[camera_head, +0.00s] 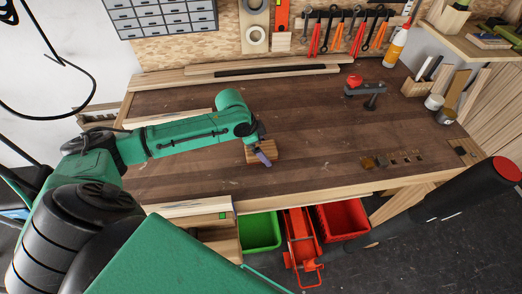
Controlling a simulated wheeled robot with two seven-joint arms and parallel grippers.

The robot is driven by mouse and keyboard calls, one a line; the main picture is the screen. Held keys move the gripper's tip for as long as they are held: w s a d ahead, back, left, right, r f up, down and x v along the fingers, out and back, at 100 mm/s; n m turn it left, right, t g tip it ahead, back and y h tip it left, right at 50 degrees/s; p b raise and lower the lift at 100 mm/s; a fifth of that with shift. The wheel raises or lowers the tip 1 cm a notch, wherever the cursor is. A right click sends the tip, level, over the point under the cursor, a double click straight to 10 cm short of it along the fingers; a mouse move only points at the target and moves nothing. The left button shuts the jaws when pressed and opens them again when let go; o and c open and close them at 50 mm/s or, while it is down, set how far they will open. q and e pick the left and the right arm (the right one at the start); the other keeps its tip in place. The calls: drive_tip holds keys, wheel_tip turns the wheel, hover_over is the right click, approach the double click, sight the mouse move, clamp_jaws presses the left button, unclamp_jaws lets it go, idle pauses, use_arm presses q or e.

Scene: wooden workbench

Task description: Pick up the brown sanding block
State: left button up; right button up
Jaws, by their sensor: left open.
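A brown block (262,149), which looks like the sanding block, lies on the dark wooden workbench (320,130) near its front edge. My left gripper (262,155) is right at the block, at the end of my green arm. Its jaws are open, and the wrist and a finger hide part of the block. I cannot tell whether the fingers touch the block. My right gripper is not in view.
A clamp with a red knob (356,83) stands at the back right. Small brown pieces (380,160) lie near the right front. Green (260,231) and red (342,219) bins sit below the bench. The bench middle is clear.

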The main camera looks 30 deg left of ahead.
sight(263, 147)
use_arm(q)
drive_tip(key=c, duration=1.3)
drive_tip(key=shift+c, duration=0.2)
drive_tip(key=shift+b, duration=0.35)
wheel_tip(263, 147, up, 21)
drive_tip(key=shift+f+b, duration=0.2)
drive_tip(key=shift+b, duration=0.2)
